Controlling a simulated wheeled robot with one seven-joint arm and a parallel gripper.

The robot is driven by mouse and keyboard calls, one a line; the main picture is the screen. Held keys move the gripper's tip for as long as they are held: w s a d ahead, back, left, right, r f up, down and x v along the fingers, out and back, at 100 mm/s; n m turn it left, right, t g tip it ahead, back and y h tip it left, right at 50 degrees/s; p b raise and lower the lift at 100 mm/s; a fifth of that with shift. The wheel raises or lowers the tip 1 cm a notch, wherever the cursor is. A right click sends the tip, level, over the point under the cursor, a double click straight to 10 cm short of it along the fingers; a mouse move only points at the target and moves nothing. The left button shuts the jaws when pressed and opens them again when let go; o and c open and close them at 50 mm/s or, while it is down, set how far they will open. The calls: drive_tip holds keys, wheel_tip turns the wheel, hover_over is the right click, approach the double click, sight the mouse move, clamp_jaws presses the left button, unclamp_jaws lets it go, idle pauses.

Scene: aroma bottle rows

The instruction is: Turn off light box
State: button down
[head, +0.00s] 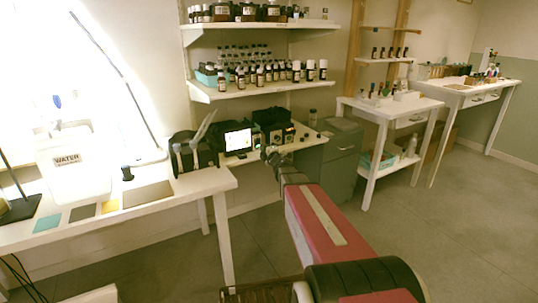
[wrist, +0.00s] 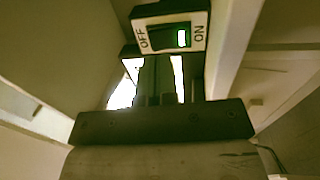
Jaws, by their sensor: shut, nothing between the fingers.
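A small switch box (wrist: 170,33) is at the top of the wrist view, with a dark rocker between the labels OFF and ON. A green light (wrist: 182,38) glows at the ON end. My gripper (wrist: 160,62) is shut and empty, its fingers pointing at the switch box from just below it in the picture; I cannot tell if they touch it. In the head view my gripper (head: 272,154) reaches the bench with the small glowing white panel (head: 238,140), which looks like the light box. The switch is too small to make out there.
Dark instruments (head: 272,130) stand beside the glowing panel. Shelves of bottles (head: 262,74) hang above. A white table (head: 205,182) with a water container (head: 68,160) is at left. A grey cabinet (head: 343,150) stands to the right. The floor (head: 450,220) at right is clear.

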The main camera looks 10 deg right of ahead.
sight(258, 141)
drive_tip(key=shift+x, duration=1.8)
drive_tip(key=shift+w+r, duration=0.1)
drive_tip(key=shift+w, duration=0.15)
drive_tip(key=shift+s, duration=0.45)
drive_tip(key=s+d+r, duration=0.2)
drive_tip(key=s+d, duration=0.2)
drive_tip(key=s, duration=0.8)
drive_tip(key=shift+s, duration=0.3)
drive_tip(key=shift+d, duration=0.15)
